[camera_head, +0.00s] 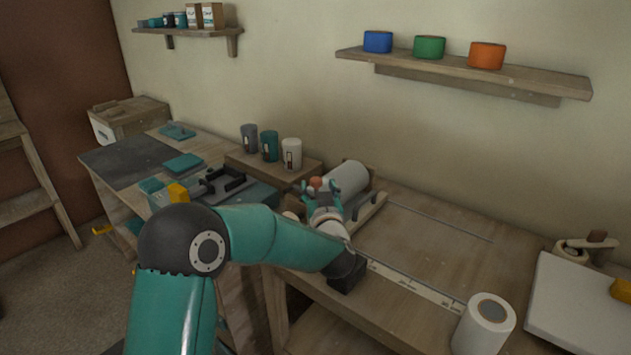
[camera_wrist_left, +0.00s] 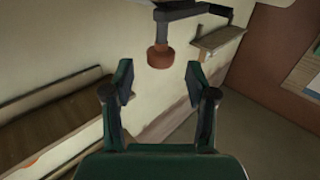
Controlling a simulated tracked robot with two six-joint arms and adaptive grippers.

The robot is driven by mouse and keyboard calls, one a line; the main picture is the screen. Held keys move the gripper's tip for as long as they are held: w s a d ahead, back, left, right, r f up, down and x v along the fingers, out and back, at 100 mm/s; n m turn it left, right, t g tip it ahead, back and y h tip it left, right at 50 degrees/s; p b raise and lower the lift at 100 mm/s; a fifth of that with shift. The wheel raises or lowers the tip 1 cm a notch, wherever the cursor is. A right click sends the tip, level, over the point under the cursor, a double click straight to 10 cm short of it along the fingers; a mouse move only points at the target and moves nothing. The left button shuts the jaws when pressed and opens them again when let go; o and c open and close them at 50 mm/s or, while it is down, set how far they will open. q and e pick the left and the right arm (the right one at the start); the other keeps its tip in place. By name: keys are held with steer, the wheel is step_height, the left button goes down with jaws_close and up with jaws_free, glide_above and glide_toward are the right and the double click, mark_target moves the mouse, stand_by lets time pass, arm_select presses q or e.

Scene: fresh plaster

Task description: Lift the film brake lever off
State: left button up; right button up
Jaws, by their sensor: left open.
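The film brake lever (camera_wrist_left: 188,12) shows in the left wrist view as a dark bent bar with an orange-brown knob (camera_wrist_left: 160,57) at its end. My left gripper (camera_wrist_left: 159,80) is open and empty. The knob appears just beyond the gap between its fingertips, and I see no contact. In the head view the orange knob (camera_head: 315,183) shows at the fingers of my left gripper (camera_head: 319,190), beside the white film roll (camera_head: 350,176). The gripper hides most of the lever there. My right gripper is not in view.
The workbench (camera_head: 430,235) is mostly clear to the right. Another white roll (camera_head: 485,325) stands at its front edge. A wall shelf (camera_head: 540,82) holds three coloured tape rolls.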

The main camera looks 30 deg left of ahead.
arm_select(q)
steer(key=shift+x, duration=1)
